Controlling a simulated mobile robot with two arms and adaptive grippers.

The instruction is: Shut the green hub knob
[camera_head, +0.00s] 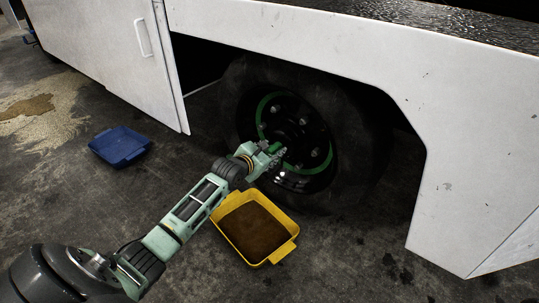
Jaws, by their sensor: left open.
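The wheel (343,130) of the white vehicle sits in its dark wheel arch, with a green ring (322,163) around its hub (300,125). The hub is dark with several bolts or fittings, and I cannot make out a separate green knob; my gripper may hide it. My left gripper (279,153) reaches in from the lower left, its fingers open in front of the lower left part of the hub. I cannot tell whether it touches anything. My right gripper is not in view.
A yellow tray (284,251) with brown contents lies on the floor below the wheel. A blue tray (120,145) lies farther left. The vehicle's white body panel (470,150) frames the arch. A tan stain (40,112) marks the floor at the far left.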

